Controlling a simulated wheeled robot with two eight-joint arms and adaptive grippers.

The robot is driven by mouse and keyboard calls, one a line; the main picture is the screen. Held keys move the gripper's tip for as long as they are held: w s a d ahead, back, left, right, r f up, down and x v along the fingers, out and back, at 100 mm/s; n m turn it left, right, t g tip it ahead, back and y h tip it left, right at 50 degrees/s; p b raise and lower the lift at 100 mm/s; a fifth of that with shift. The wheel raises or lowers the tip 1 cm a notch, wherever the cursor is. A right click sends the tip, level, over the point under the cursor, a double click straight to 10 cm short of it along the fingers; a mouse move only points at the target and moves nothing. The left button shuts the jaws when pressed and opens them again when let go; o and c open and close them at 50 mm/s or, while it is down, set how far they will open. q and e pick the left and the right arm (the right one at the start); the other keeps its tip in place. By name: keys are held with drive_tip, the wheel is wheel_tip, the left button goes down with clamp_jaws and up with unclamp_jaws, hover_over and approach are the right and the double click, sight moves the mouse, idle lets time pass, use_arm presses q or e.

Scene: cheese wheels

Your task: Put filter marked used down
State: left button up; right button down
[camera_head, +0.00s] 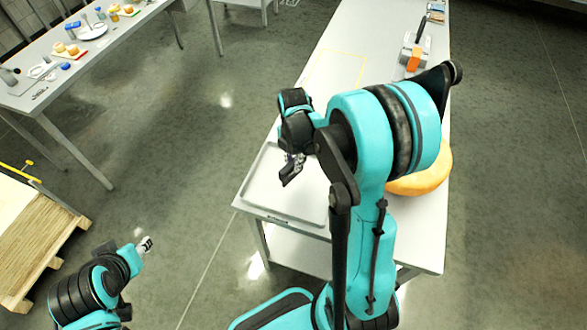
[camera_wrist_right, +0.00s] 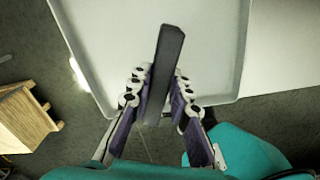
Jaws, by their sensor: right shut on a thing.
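In the right wrist view, the right gripper (camera_wrist_right: 158,98) is shut on a thin dark slab, the filter (camera_wrist_right: 166,62), seen nearly edge-on. The filter also shows small and dark below the fingers in the head view (camera_head: 291,172). No marking on it can be read. The filter is above the tray (camera_wrist_right: 110,40); whether it touches is unclear. My left gripper (camera_head: 146,245) is low at the left, away from the table, its fingers too small to judge.
An orange cheese wheel (camera_head: 425,180) lies right of the tray, partly behind my right arm. An orange-and-grey tool (camera_head: 413,52) stands farther back. A second table (camera_head: 100,48) with food and dishes is at upper left. A wooden pallet (camera_head: 45,240) is at lower left.

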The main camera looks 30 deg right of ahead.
wheel_tip(320, 180, down, 4)
drive_tip(key=shift+w+d+r+b, duration=0.1)
drive_tip(key=shift+w+b, duration=0.05)
drive_tip(key=shift+b, duration=0.25)
drive_tip(key=c, duration=1.4)
unclamp_jaws()
